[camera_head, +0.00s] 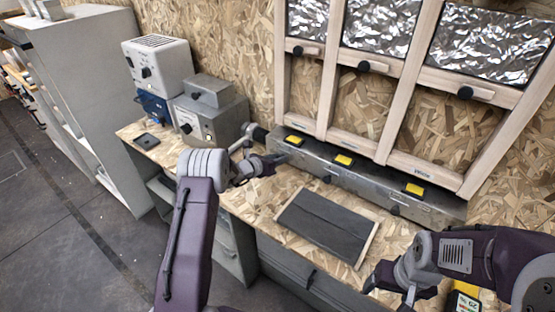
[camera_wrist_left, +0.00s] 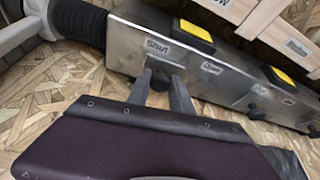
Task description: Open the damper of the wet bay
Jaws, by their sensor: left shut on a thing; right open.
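A long grey metal duct (camera_head: 365,178) runs along the back of the bench, below three framed bays. Small dark damper knobs stick out of its front. My left gripper (camera_head: 280,160) is at the left end of the duct. In the left wrist view its two fingers (camera_wrist_left: 164,88) are shut on the leftmost damper knob (camera_wrist_left: 163,68), directly below a label reading "Shut" (camera_wrist_left: 158,46). Another small label (camera_wrist_left: 210,68) sits to the right, too small to read surely. A second knob (camera_wrist_left: 257,110) is further right. My right gripper (camera_head: 390,282) is open at the lower right, away from the duct. The bay name labels are too small to read.
Yellow pads (camera_head: 343,160) sit on top of the duct. A black ribbed hose (camera_wrist_left: 78,18) joins its left end. A dark flat panel (camera_head: 325,222) lies on the bench in front. Grey machines (camera_head: 210,118) stand at the left. The bench between panel and machines is mostly clear.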

